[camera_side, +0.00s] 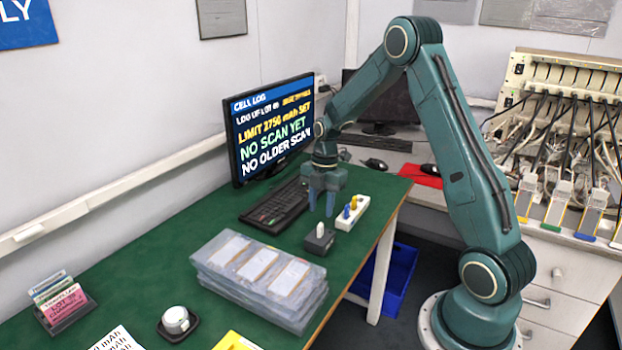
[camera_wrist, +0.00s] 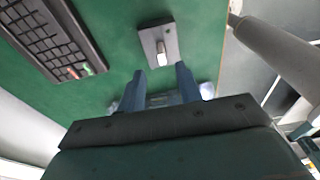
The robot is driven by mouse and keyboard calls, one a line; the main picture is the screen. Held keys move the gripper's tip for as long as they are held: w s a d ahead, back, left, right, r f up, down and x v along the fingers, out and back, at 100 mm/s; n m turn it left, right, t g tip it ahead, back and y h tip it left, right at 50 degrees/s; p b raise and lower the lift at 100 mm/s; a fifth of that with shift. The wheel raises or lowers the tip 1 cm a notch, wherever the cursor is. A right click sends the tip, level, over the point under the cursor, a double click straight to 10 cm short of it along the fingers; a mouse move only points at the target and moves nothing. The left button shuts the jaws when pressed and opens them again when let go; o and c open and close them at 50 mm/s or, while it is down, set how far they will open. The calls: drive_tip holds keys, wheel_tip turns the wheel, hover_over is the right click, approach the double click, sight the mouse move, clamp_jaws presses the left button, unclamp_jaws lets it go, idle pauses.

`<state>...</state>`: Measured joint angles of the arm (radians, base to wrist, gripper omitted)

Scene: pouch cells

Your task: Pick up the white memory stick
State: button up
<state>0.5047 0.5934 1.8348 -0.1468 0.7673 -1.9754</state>
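The white memory stick (camera_side: 320,229) stands upright in a small dark grey block (camera_side: 319,243) on the green table. In the wrist view the white stick (camera_wrist: 161,54) shows on the grey block (camera_wrist: 158,35), just beyond my fingertips and roughly in line with the gap between them. My gripper (camera_side: 321,207) points down above the block, its two blue fingers apart with nothing between them. The gripper also shows in the wrist view (camera_wrist: 160,72), with the fingers spread. The fingers do not appear to touch the stick.
A white strip (camera_side: 345,225) holding blue and yellow sticks stands close behind the block. A black keyboard (camera_side: 274,207) and a monitor (camera_side: 270,127) are to the left. A stack of clear trays with pouch cells (camera_side: 262,288) lies in front. The table's right edge is near.

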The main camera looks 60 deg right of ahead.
sight(320, 224)
drive_tip(key=shift+s+a+f, duration=0.1)
drive_tip(key=shift+a+f, duration=0.05)
drive_tip(key=shift+f, duration=1.2)
drive_tip(key=shift+s+a+f, duration=0.1)
drive_tip(key=shift+a+f, duration=0.05)
drive_tip(key=shift+f, duration=1.15)
clamp_jaws()
